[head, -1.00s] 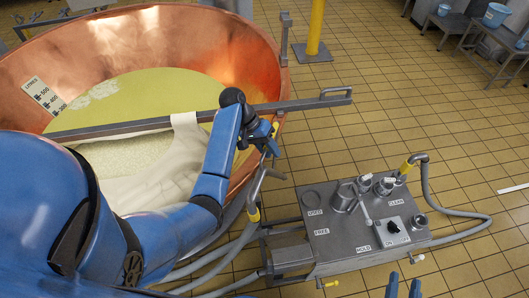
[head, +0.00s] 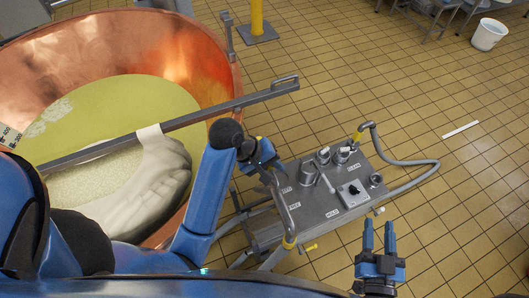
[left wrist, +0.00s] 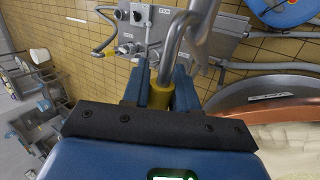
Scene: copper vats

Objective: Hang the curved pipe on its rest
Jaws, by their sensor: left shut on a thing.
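My left gripper (head: 268,163) is shut on the curved pipe (head: 282,203), a grey bent tube. A yellow band shows at its lower end, by the near left corner of the grey pump unit (head: 340,205). In the left wrist view, the fingers grip a yellow sleeve on the curved pipe (left wrist: 184,62), and the grey bend runs away beyond them. In the head view the pipe overlaps the unit's left part; I cannot tell whether they touch. I cannot make out which part is the rest. My right gripper (head: 378,232) is open and empty, front right of the unit.
A copper vat (head: 190,60) with pale curd and a cloth stands left, a steel bar (head: 225,107) across it. Hoses run around the unit. A yellow post (head: 257,18) and white bucket (head: 489,34) stand behind. The tiled floor right is mostly clear.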

